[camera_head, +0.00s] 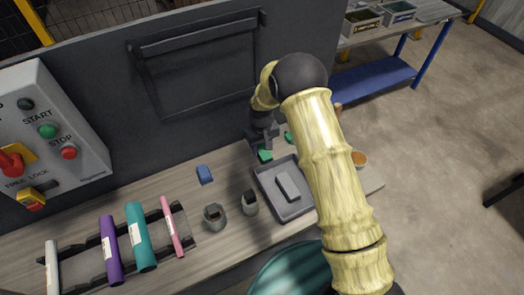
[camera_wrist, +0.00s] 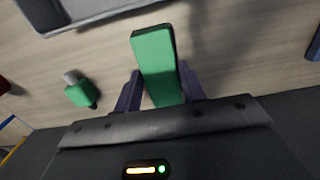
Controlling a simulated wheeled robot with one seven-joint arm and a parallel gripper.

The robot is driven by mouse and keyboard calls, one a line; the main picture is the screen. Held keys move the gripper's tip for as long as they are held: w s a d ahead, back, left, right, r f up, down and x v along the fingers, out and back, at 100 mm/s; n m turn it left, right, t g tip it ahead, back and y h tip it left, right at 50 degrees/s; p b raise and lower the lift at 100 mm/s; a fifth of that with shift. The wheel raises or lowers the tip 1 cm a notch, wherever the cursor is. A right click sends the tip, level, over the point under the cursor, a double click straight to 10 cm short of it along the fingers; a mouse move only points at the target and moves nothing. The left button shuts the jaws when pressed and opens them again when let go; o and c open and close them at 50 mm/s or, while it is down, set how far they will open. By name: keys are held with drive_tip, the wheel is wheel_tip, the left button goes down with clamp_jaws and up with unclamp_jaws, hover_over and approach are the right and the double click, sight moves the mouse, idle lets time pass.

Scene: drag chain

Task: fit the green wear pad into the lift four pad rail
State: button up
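A green rectangular pad (camera_wrist: 156,62) lies between the two dark fingers of my gripper (camera_wrist: 160,85) in the wrist view. The fingers appear to press on its sides, and its far end sticks out beyond them. In the head view my gripper (camera_head: 263,138) is low over the back of the bench, with the green pad (camera_head: 265,155) under it. A second, smaller green piece with a grey end (camera_wrist: 80,93) lies on the bench beside the gripper; it also shows in the head view (camera_head: 288,137). I cannot identify the lift four pad rail.
A grey tray (camera_head: 262,182) holding a grey block (camera_head: 287,186) stands in front of my gripper. A dark panel (camera_head: 110,110) rises behind the bench.

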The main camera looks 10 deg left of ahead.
sight(262, 149)
drive_tip(key=c, duration=0.7)
wheel_tip(262, 149, up, 10)
drive_tip(key=shift+r+b, duration=0.1)
drive_tip(key=shift+b, duration=0.8)
